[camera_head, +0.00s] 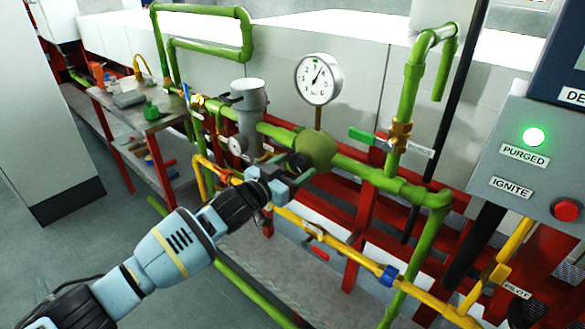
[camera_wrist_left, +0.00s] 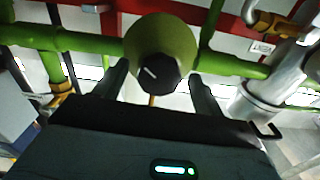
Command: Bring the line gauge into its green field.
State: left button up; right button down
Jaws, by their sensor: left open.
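The line gauge (camera_head: 318,79) is a round white dial on a brass stem above the green pipe. In the left wrist view, the knob (camera_wrist_left: 158,74) has a white mark tilted to the upper left. My left gripper is open, its fingers on either side of the knob; contact cannot be told. My right gripper is not in view.
A green-handled valve (camera_head: 368,137) stands right of the regulator. A yellow pipe (camera_head: 345,248) runs low in front. At right, a grey panel (camera_head: 530,165) has a lit green PURGED lamp (camera_head: 534,137) and red button (camera_head: 566,209).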

pick_arm(q)
jog(key=shift+c, duration=0.4)
jog(key=c, duration=0.9)
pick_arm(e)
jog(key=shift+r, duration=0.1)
pick_arm(q)
jog(key=shift+m, duration=0.4)
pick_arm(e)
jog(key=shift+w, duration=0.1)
pick_arm(q)
jog(key=m+p, duration=0.1)
jog(key=m, duration=0.3)
jog(key=shift+r, duration=0.1)
jog(key=shift+m, duration=1.2)
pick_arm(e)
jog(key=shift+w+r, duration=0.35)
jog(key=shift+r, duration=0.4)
pick_arm(q)
jog(key=o, duration=1)
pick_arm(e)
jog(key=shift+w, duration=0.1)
